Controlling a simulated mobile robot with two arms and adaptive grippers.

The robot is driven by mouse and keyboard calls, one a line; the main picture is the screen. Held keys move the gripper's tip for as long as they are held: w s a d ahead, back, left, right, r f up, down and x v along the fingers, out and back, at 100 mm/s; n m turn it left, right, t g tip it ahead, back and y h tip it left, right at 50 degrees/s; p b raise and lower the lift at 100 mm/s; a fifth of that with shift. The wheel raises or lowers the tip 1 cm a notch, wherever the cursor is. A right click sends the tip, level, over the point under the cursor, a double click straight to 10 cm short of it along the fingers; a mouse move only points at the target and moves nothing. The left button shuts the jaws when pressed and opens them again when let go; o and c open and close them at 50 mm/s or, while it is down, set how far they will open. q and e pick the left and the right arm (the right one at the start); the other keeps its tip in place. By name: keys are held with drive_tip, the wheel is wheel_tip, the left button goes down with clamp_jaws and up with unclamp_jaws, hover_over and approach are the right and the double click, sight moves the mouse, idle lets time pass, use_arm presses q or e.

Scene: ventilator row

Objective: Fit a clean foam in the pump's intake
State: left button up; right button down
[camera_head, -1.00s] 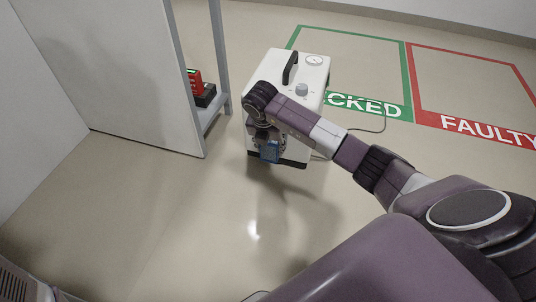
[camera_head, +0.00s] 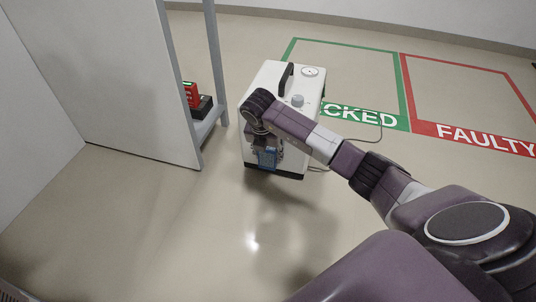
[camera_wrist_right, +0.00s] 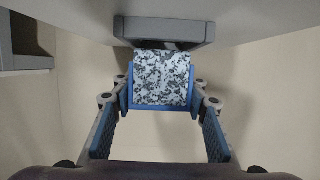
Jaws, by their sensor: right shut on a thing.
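The pump (camera_head: 311,88) is a white box on the floor with a black handle, a dial and a grey knob. My right gripper (camera_head: 267,158) is at the pump's near face, low down. In the right wrist view, the blue fingers of that gripper (camera_wrist_right: 160,95) are shut on a speckled grey-and-white foam (camera_wrist_right: 162,78). The foam's far end meets the grey intake frame (camera_wrist_right: 165,29) at its dark opening. I cannot tell how far inside the foam reaches. My left gripper is not in view.
A grey shelf post (camera_head: 214,65) and panel (camera_head: 120,80) stand left of the pump. A red-and-black device (camera_head: 191,95) sits on the shelf. A cable (camera_head: 372,138) lies right of the pump, near green (camera_head: 402,85) and red (camera_head: 415,100) floor markings. Floor in front is clear.

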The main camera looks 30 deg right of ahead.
drive_tip(key=shift+w+d+b, duration=0.4)
drive_tip(key=shift+w+d, duration=0.35)
drive_tip(key=shift+d, duration=0.15)
idle(1.1)
drive_tip(key=c, duration=1.1)
unclamp_jaws()
